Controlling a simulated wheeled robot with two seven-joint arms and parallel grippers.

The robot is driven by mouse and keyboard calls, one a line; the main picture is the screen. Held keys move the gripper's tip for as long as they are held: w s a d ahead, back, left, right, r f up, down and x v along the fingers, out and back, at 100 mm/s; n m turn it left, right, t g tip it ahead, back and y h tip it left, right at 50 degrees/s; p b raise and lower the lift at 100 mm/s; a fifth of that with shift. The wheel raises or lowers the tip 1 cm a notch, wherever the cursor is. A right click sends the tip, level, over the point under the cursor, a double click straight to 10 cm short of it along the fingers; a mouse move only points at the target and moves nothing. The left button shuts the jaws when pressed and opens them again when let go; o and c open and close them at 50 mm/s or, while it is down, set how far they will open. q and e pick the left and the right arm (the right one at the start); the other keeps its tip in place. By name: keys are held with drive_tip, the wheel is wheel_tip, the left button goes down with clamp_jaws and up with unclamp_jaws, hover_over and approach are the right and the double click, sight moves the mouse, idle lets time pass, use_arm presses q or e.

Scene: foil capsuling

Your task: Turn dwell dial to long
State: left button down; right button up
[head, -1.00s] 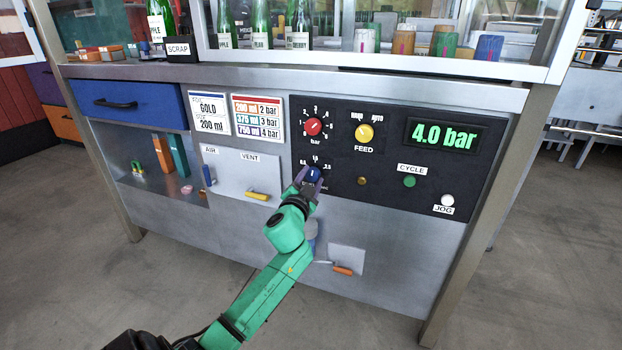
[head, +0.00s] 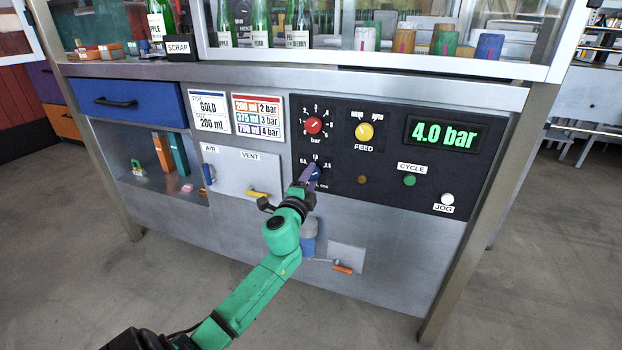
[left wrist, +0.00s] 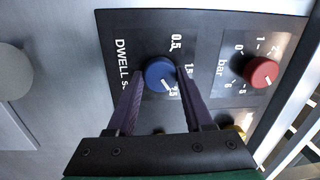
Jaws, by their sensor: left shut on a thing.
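The blue dwell dial (left wrist: 158,73) sits on the black control panel, beside the words DWELL and the marks 0.5, 1.5 and 2.5. Its white pointer line aims toward the 2.5 mark in the left wrist view. My left gripper (left wrist: 162,78) has one purple finger on each side of the dial and is shut on it. In the head view my left gripper (head: 310,177) reaches the dial from below and covers most of it. My right gripper is not in view.
On the same panel are the red bar dial (head: 313,126), the yellow FEED knob (head: 364,131), the green CYCLE button (head: 409,181) and the white JOG button (head: 447,199). A yellow VENT handle (head: 257,193) is left of my gripper. An orange-handled lever (head: 343,269) is below.

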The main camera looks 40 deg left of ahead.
use_arm(q)
drive_tip(key=shift+f+m, duration=0.1)
drive_tip(key=shift+m, duration=0.3)
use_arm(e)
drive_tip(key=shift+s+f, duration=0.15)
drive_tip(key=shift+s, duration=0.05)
use_arm(q)
drive_tip(key=shift+c, duration=1.4)
unclamp_jaws()
drive_tip(key=r+v, duration=0.1)
drive_tip(key=v, duration=1.3)
drive_tip(key=shift+s+f, duration=0.3)
drive_tip(key=shift+f, duration=0.2)
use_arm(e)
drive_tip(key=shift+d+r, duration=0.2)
use_arm(q)
drive_tip(key=shift+d+f, duration=0.1)
drive_tip(key=shift+d, duration=0.05)
